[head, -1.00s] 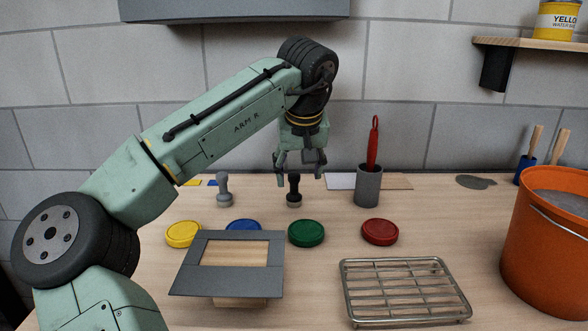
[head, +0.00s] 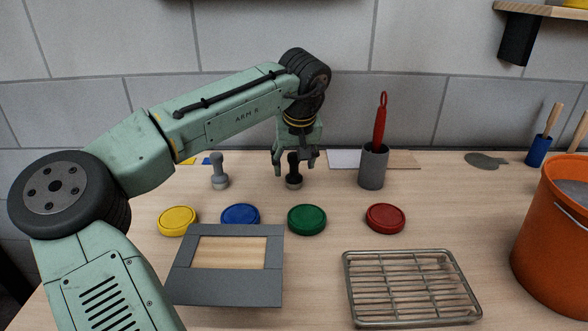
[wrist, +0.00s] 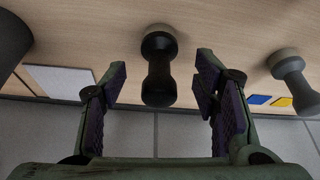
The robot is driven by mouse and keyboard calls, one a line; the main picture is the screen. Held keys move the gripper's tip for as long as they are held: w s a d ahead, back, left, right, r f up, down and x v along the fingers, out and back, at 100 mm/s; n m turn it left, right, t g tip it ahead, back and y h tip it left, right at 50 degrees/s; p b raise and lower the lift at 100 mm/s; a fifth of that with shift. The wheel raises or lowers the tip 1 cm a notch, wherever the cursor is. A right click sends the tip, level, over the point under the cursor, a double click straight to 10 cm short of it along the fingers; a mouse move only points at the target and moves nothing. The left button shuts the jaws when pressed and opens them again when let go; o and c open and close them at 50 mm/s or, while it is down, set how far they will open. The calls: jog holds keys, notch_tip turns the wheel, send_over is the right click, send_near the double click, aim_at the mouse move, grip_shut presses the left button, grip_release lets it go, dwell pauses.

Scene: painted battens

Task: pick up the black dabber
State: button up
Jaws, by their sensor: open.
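The black dabber (head: 294,172) stands upright on the table towards the back. My gripper (head: 296,166) points down over it, with one finger on each side of its upper part. In the wrist view the black dabber (wrist: 158,68) sits between the two spread fingers of my gripper (wrist: 161,66), with a gap showing on both sides. My gripper is open and holds nothing. In the head view the fingers partly cover the dabber's top.
A grey dabber (head: 220,172) stands to the left; it also shows in the wrist view (wrist: 290,70). A grey cup (head: 373,167) with a red-handled tool stands to the right. Yellow, blue, green and red round pads, a grey frame (head: 180,291) and a wire rack (head: 348,290) lie nearer.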

jog(key=shift+x, duration=1.45)
jog(key=shift+c, duration=0.4)
jog(key=shift+r, duration=0.1)
jog(key=c, duration=1.1)
jog(key=shift+r, duration=0.5)
notch_tip(320, 180, up, 2)
jog(key=shift+w+r+b, duration=0.1)
jog(key=shift+b, duration=0.4)
jog(key=s+a+b, duration=0.1)
jog(key=s, duration=0.4)
jog(key=s+a+r+b, duration=0.1)
jog(key=s+b, duration=0.1)
jog(key=s, duration=0.3)
jog(key=s+a+b, duration=0.1)
jog(key=s+a, duration=0.1)
jog(key=s, duration=0.3)
jog(key=shift+s+a+r+b, duration=0.1)
jog(key=shift+s+r+b, duration=0.2)
jog(key=shift+r+b, duration=0.1)
